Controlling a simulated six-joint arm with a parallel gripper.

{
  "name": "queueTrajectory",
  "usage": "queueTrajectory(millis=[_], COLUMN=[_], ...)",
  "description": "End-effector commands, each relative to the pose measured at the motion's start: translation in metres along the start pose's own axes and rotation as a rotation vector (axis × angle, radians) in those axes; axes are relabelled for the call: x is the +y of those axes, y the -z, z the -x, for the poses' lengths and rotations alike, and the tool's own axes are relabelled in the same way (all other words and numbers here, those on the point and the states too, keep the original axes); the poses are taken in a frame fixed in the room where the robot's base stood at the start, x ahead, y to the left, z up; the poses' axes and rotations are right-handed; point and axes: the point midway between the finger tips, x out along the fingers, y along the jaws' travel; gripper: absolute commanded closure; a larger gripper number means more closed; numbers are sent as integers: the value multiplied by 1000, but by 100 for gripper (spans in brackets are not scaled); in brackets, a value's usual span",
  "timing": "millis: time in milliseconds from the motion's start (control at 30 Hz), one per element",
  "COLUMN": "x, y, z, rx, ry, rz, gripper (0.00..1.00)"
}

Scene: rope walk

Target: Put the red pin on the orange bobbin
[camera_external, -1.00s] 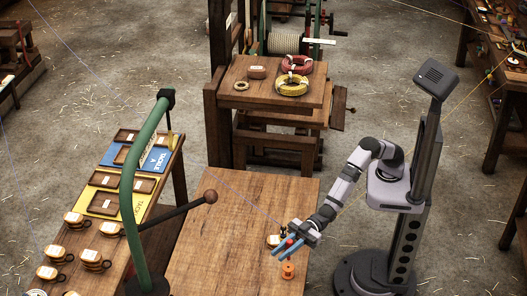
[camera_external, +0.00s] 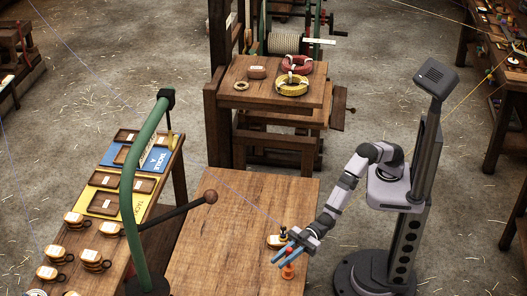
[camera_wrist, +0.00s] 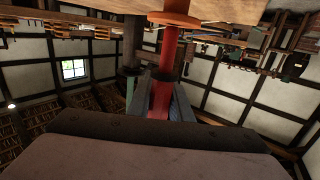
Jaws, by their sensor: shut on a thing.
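My gripper (camera_external: 279,257) has blue fingers and is shut on the red pin (camera_external: 289,252), which is upright. In the wrist view the red pin (camera_wrist: 167,68) runs from between the fingers towards the orange bobbin (camera_wrist: 173,20). The orange bobbin (camera_external: 287,273) stands on the wooden table near its right front part, directly below the pin. The pin's lower end meets or overlaps the bobbin in both views. I cannot tell whether it is seated there. The fingers partly hide the pin.
A dark upright piece (camera_external: 283,230) stands by a labelled block (camera_external: 273,241) just behind my gripper. A green post (camera_external: 130,190) with a dark lever ending in a brown knob (camera_external: 210,196) rises at the left. The wooden table (camera_external: 225,230) is bare on its left.

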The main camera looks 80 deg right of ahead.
Motion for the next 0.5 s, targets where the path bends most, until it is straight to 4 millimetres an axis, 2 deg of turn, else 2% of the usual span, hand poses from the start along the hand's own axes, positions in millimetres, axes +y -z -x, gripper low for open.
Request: queueTrajectory(millis=[33,67,133,500], x=[0,0,0,0], y=[-3,-3,-2,0], z=[0,0,0,0], rx=[0,0,0,0], ry=[0,0,0,0], rz=[0,0,0,0], gripper=[100,79,63,63])
